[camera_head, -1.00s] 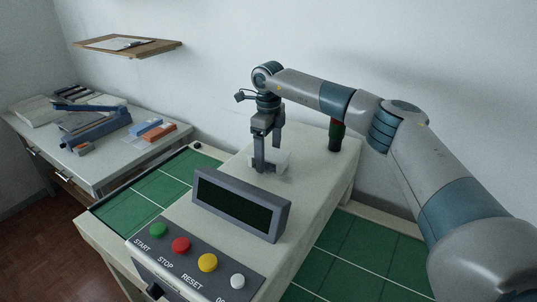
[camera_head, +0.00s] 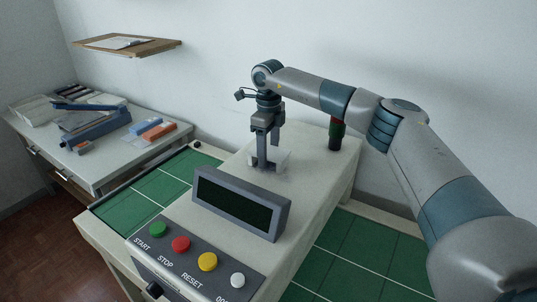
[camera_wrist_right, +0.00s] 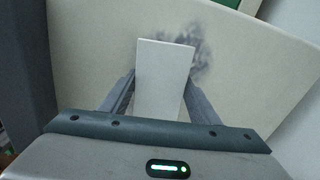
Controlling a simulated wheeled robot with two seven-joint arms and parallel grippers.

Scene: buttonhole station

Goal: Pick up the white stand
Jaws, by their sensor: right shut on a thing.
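The white stand (camera_head: 283,159) is on top of the pale machine housing, behind the display box. My right gripper (camera_head: 266,165) points down at it and is shut on it. In the right wrist view the white stand (camera_wrist_right: 164,75) shows as a pale, flat-topped block between the two fingers of my right gripper (camera_wrist_right: 158,92), one finger on each side. In the head view the fingers partly cover the stand. Whether its base touches the housing is hard to tell. My left gripper is not in view.
A dark display box (camera_head: 240,205) stands close in front of the gripper. Start, stop and reset buttons (camera_head: 181,244) are on the front panel. A dark cylinder with a red band (camera_head: 336,135) stands at the back right. A side table (camera_head: 110,165) with tools is at left.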

